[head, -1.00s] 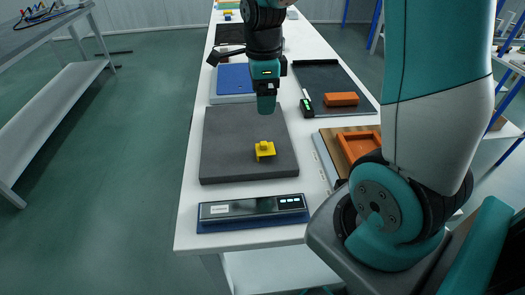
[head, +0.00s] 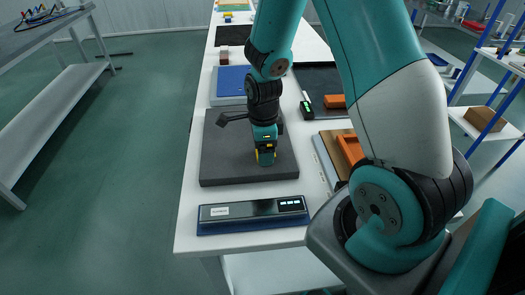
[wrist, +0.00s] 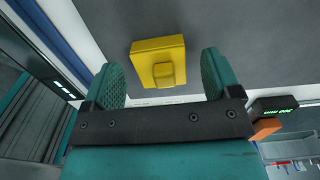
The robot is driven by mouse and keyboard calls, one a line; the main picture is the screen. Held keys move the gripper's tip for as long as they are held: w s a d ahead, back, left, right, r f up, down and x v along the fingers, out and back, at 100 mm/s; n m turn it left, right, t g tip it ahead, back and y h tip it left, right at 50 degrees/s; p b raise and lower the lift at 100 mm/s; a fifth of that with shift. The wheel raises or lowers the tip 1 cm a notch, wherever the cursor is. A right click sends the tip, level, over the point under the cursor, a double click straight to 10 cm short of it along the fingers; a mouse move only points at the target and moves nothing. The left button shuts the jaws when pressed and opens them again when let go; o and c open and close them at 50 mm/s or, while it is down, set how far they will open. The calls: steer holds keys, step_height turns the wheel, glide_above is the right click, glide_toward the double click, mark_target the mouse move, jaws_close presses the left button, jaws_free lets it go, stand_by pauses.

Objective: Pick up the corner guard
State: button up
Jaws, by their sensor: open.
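The corner guard (wrist: 155,50) is a yellow block with a smaller raised tab, lying on a dark grey foam pad (head: 220,165). In the wrist view it sits between and slightly beyond the two teal fingertips of my gripper (wrist: 167,75), with a gap on each side. My gripper is open and holds nothing. In the head view my gripper (head: 265,157) points down over the corner guard and hides most of it.
A dark blue device with a display (head: 252,213) lies at the table's front edge. A blue box (head: 230,82) stands behind the pad. Orange blocks, a wooden board and a black tray (head: 318,78) are to the right.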

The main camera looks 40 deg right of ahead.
steer(key=shift+f, duration=0.1)
steer(key=c, duration=1)
